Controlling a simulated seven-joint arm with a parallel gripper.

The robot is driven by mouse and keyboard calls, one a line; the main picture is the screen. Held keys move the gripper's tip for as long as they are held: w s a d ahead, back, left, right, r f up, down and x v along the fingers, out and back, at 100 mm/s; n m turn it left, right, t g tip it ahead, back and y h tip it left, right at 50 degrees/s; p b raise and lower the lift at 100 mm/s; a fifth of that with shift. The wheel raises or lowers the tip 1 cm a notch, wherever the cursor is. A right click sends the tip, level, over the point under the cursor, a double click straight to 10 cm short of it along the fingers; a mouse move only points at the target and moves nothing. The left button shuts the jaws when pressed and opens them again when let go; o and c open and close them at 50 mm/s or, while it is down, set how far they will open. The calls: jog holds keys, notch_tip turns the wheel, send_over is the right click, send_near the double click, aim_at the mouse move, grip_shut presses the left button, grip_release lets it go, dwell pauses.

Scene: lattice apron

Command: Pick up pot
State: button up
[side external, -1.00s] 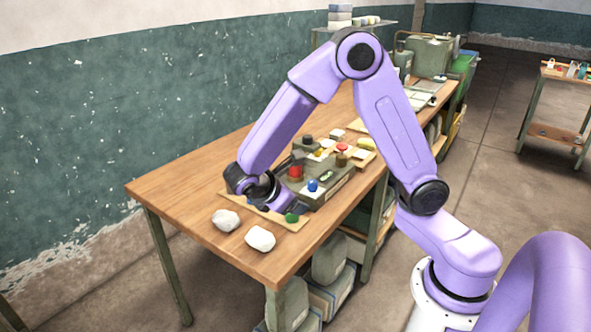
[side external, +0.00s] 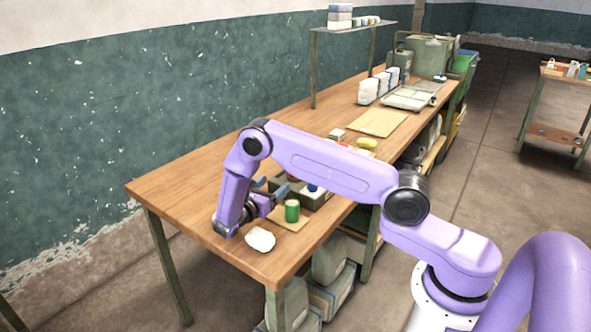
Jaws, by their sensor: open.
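A small green cylinder, which may be the pot (side external: 292,211), stands upright near the front of the table on a tan board (side external: 286,224). A dark tray (side external: 318,198) sits just behind it; a blue item (side external: 313,188) in it is partly covered by my arm. My gripper (side external: 273,188) is low over the table, left of the green cylinder, with its fingers pointing right towards the tray. It is open, and I see nothing between the fingers. My arm hides much of the tray and its contents.
A white lump (side external: 260,239) lies at the table's front, close to my wrist. A yellow item (side external: 367,143), a tan board (side external: 378,122) and white packs (side external: 378,86) lie farther back. The table's left part (side external: 180,186) is clear.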

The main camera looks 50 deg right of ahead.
jog(key=d, duration=0.5)
jog(key=w+d, duration=0.1)
jog(key=d, duration=0.9)
jog(key=shift+w+d+r, duration=0.2)
jog(key=shift+w, duration=0.05)
jog(key=c, duration=1.2)
jog(key=shift+o, duration=0.2)
